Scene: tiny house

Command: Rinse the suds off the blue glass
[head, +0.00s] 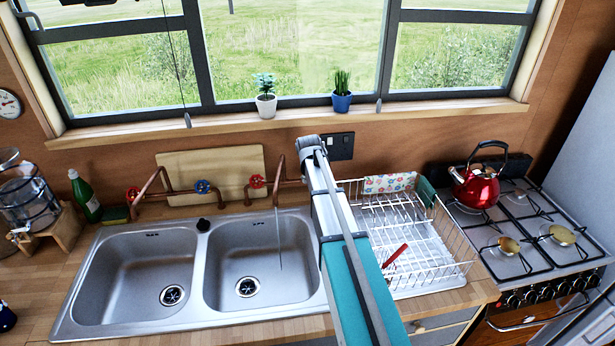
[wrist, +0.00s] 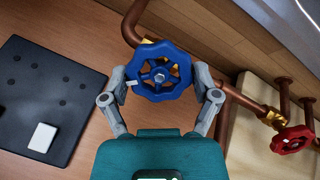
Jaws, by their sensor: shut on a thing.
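My gripper (wrist: 161,88) is shut on a blue valve wheel (wrist: 160,72), one finger on each side of its rim. In the head view my gripper (head: 309,145) is at the wall behind the right basin (head: 260,255), and it hides this wheel. A red valve wheel (head: 257,181) is on the same copper tap; it also shows in the wrist view (wrist: 291,139). A thin line (head: 279,240), seemingly water, hangs below the tap's spout into the right basin. I cannot make out a blue glass or suds. A dark blue thing (head: 6,318) is cut off at the left edge.
The left basin (head: 140,270) looks empty, with another copper tap (head: 165,190) behind it. A wire dish rack (head: 410,235) with a red-handled thing stands right of my arm. A stove with a red kettle (head: 477,187) is farther right. A black wall socket (head: 340,147) is near my gripper.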

